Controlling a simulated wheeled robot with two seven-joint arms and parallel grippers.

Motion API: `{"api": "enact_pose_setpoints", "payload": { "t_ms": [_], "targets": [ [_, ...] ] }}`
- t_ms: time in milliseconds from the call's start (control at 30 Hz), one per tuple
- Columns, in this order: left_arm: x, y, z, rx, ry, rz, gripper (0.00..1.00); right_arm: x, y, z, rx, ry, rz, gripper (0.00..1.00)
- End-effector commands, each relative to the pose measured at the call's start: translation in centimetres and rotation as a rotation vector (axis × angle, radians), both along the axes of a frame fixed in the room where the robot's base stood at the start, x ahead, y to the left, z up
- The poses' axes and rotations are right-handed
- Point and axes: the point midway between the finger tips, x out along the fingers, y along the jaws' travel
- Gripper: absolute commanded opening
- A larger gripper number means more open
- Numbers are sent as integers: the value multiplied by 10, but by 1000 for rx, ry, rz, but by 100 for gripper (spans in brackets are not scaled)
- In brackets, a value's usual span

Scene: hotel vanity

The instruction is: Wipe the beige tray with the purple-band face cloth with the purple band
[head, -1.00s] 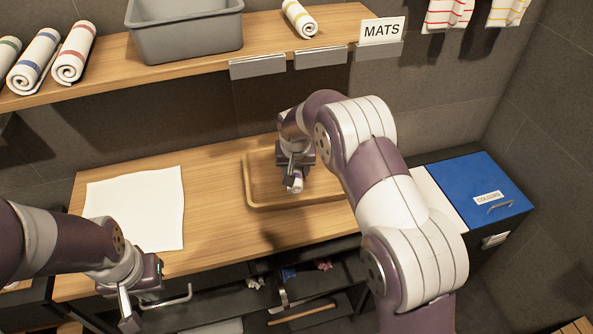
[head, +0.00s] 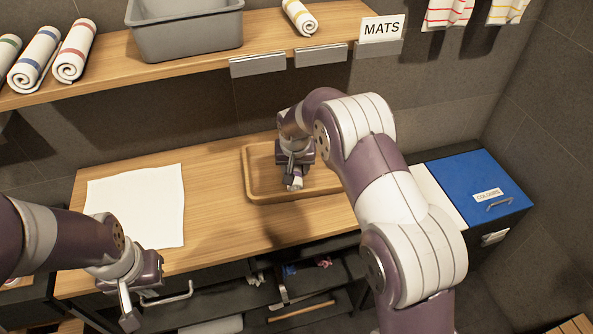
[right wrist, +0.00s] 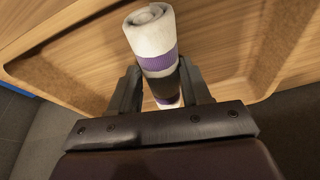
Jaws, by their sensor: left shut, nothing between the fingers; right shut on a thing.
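The purple-band face cloth (right wrist: 152,38) is a white roll with a purple band. My right gripper (right wrist: 158,92) is shut on it, and the rolled end sticks out beyond the fingers. In the head view my right gripper (head: 294,178) points down inside the beige tray (head: 249,182), a shallow wooden-looking tray on the counter. The cloth is low over the tray floor; I cannot tell whether it touches. My right arm hides the tray's right part. My left gripper (head: 129,312) is shut and empty in front of the counter's front edge.
A white mat (head: 140,205) lies flat on the counter (head: 215,180) left of the tray. A shelf above holds rolled towels (head: 73,52) and a grey bin (head: 187,32). A blue-topped box (head: 465,180) stands at the right. Open shelving lies below the counter.

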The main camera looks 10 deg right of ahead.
Motion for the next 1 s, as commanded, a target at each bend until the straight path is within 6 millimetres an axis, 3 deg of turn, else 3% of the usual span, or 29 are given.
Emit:
{"api": "enact_pose_setpoints", "payload": {
  "t_ms": [167, 533, 833, 1000],
  "targets": [
    [0, 0, 2, 0, 0, 0, 0, -1, 0, 1, 0, 2, 0, 23],
    [0, 0, -2, 0, 0, 0, 0, -34, 3, -1, 0, 0, 1, 23],
    [0, 0, -1, 0, 0, 0, 0, -35, 3, 0, 0, 0, 0, 23],
    [0, 0, 12, 0, 0, 0, 0, -34, 3, 16, 1, -1, 0, 23]
  ]
}}
